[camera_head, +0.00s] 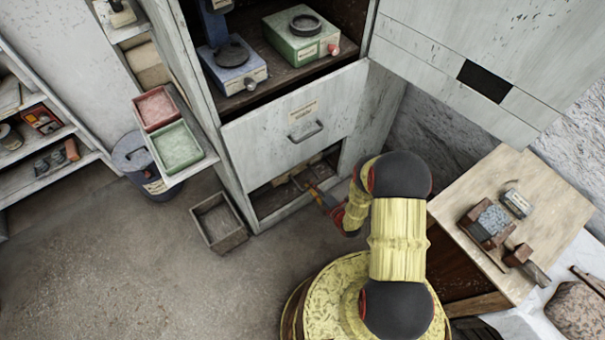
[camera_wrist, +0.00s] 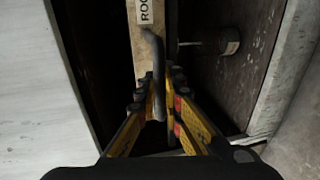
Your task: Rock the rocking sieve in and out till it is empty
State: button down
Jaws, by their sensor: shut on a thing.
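The rocking sieve shows in the wrist view as a pale wooden front (camera_wrist: 147,55) with a label, partly cut off, reading "ROC". A dark curved handle (camera_wrist: 152,45) stands out from it. My gripper (camera_wrist: 158,88) is shut on this handle, with one yellow finger on each side. In the head view my gripper (camera_head: 322,198) reaches into the low opening of the grey cabinet, under the labelled front with a bar handle. Only part of the sieve (camera_head: 292,183) shows there, in shadow. Its contents cannot be made out.
An empty-looking wooden box (camera_head: 218,222) stands on the floor left of the opening. Red (camera_head: 157,108) and green trays (camera_head: 178,146) sit on a side shelf above a lidded bin (camera_head: 135,158). A wooden table (camera_head: 535,215) with tools stands at right. The floor at left is clear.

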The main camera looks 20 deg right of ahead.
jog(key=shift+s+d+f, duration=0.15)
jog(key=shift+s+d, duration=0.05)
jog(key=shift+s, duration=0.65)
jog(key=c, duration=2.2)
grip_release()
jog(key=shift+s+d, duration=0.1)
jog(key=shift+o, duration=1.4)
jog(key=v, duration=1.1)
jog(key=shift+s, duration=0.35)
jog(key=shift+d, duration=0.15)
